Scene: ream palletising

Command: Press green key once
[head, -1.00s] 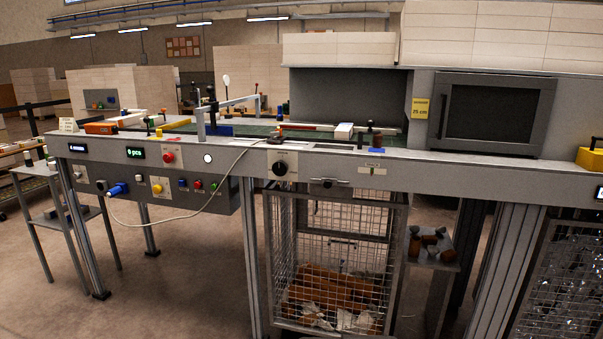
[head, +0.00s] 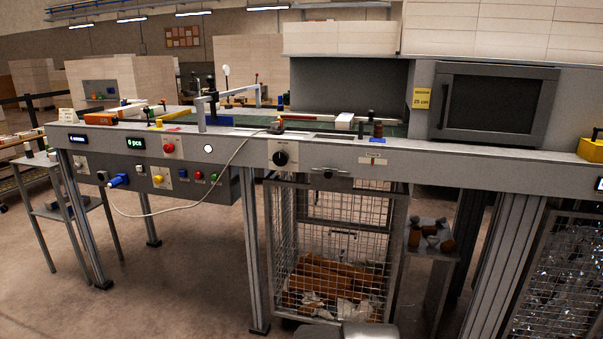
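The green key (head: 214,177) is a small round button on the grey control panel (head: 228,192) under the left part of the long machine bench. It sits at the right end of a row, beside a red button (head: 199,175) and a blue switch (head: 183,173). Nothing covers it. My gripper is not in the head view. A pale grey shape at the bottom edge may be part of my own arm; no fingers show there.
A thin white cable (head: 216,200) loops in front of the panel, from a blue plug (head: 118,180) up to the bench. A wire-mesh cage (head: 330,250) stands under the bench to the right. A side table (head: 75,205) stands at left. Floor before the panel is clear.

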